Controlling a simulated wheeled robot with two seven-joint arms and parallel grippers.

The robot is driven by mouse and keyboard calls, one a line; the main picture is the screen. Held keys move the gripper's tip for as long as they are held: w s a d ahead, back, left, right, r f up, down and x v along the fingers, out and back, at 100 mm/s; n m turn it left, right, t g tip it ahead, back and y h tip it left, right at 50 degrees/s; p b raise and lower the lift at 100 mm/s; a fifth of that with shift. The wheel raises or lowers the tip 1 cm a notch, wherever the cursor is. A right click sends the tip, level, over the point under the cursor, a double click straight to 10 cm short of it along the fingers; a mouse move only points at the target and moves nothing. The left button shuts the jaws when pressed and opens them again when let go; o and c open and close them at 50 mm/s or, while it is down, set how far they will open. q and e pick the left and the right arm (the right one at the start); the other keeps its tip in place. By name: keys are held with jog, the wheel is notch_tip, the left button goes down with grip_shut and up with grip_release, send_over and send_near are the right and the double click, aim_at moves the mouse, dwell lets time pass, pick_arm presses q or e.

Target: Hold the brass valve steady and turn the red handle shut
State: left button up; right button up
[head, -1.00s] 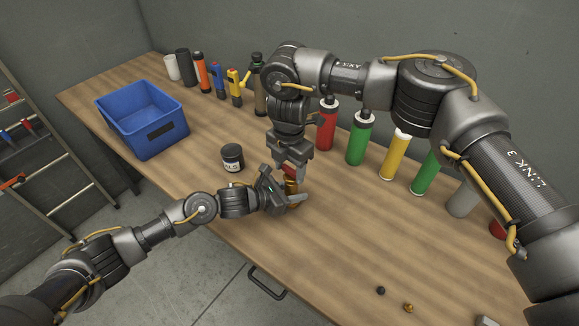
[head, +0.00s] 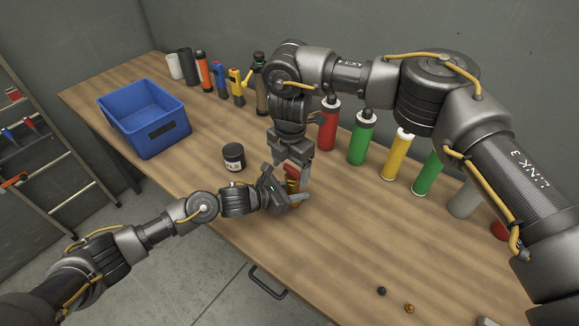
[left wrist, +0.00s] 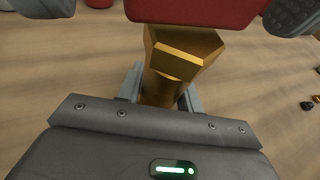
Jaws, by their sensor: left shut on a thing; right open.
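The brass valve (left wrist: 178,58) is upright in the left wrist view, between the fingers of my left gripper (left wrist: 160,88). My left gripper (head: 293,199) is shut on it, and the valve's brass body (head: 293,187) shows just above the fingers in the head view. The red handle (left wrist: 195,10) sits on top of the valve and is cut off by the frame's top edge; it also shows in the head view (head: 292,172). My right gripper (head: 294,161) is open, pointing down at the handle. Its dark fingertips show on both sides of the handle, apart from it.
A dark labelled jar (head: 233,157) stands close behind my left wrist. A blue bin (head: 149,124) is at the left. Several bottles, such as a red one (head: 328,128), line the back. A black ball (head: 382,291) and a small brass piece (head: 409,308) lie at front right.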

aim_at(290, 177)
notch_tip(290, 177, up, 12)
dwell(0.4)
jog(key=shift+f, duration=0.15)
pick_arm(q)
jog(key=o, duration=1.3)
jog(key=v, duration=1)
jog(key=shift+s+a+r, duration=0.2)
jog(key=shift+a, duration=0.15)
jog(key=shift+s+a+r, duration=0.25)
jog(key=shift+s+a, duration=0.05)
jog(key=shift+a, duration=0.15)
